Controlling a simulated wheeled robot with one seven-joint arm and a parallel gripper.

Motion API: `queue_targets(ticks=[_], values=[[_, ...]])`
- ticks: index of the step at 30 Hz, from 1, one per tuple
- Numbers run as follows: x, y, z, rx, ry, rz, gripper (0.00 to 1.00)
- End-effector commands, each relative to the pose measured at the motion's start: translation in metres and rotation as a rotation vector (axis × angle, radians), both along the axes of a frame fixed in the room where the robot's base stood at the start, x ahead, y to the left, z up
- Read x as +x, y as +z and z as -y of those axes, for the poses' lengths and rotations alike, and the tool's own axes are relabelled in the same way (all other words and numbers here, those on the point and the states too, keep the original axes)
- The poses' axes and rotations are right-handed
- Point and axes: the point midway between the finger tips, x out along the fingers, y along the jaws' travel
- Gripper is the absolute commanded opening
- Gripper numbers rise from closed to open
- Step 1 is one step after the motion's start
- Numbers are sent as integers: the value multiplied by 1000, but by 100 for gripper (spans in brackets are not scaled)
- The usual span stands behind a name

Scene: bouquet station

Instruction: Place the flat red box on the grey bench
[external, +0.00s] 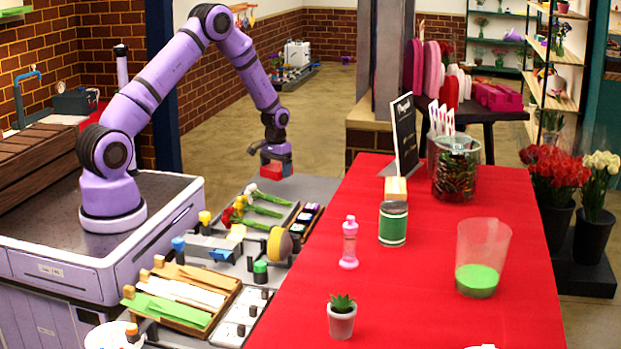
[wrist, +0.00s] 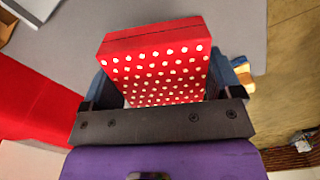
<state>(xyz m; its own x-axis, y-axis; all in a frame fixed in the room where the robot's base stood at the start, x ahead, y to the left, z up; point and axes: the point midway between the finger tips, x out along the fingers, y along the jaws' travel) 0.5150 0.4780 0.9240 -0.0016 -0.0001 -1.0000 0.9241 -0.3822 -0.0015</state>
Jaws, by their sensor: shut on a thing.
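The flat red box (external: 270,171) is between the fingers of my gripper (external: 276,160), which is shut on it. In the wrist view the box (wrist: 155,65) shows its red face with white dots and a plain red edge. The grey bench (external: 233,187) runs along the left side of the red-covered table; its grey top (wrist: 235,22) also shows behind the box in the wrist view. My gripper points down near the bench's far end. I cannot tell whether the box touches the bench, and its part inside the gripper is hidden.
Flower stems (external: 262,197) and a dark tray (external: 305,215) lie on the bench nearer the camera. The red table (external: 420,295) beside it bears a jar (external: 393,223), a pink bottle (external: 349,243) and a black sign (external: 404,135). Bare grey bench shows around the box.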

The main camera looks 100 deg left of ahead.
Motion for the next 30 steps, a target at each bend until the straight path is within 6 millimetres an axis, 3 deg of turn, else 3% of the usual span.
queue_targets(ticks=[15,27,28,30], values=[[0,-52,0,0,0,1,57],[0,-57,0,1,0,1,57],[0,-56,0,1,0,1,92],[0,-56,0,1,0,1,100]])
